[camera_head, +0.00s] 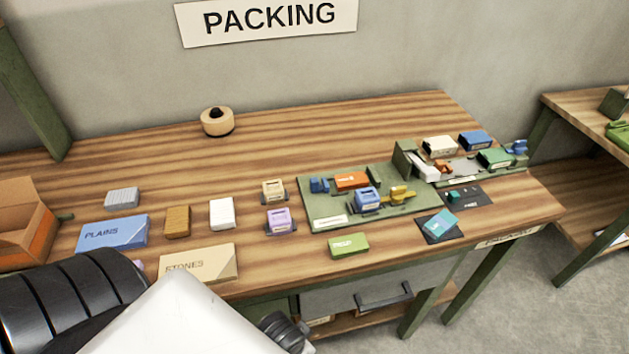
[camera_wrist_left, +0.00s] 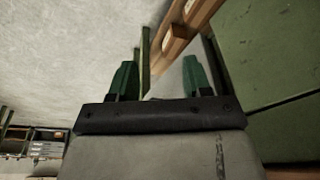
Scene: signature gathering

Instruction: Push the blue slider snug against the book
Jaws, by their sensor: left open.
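Two small blue sliders show in the head view. One blue slider (camera_head: 319,185) is at the back left of a green tray (camera_head: 330,211), left of an orange book (camera_head: 351,181); whether they touch is too small to tell. Another blue slider (camera_head: 516,148) is at the right end of the far green fixture (camera_head: 462,171), beside a green book (camera_head: 494,158). A blue book-like block (camera_head: 367,198) has a yellow slider (camera_head: 401,193) at its right. My left gripper (camera_wrist_left: 160,78) is open and empty in the left wrist view, away from these things. My right gripper is out of view.
Left on the wooden table (camera_head: 330,113) are a blue PLAINS box (camera_head: 112,234), a tan STONES box (camera_head: 199,262) and an orange carton (camera_head: 28,222). A green block (camera_head: 349,245) lies in front of the tray.

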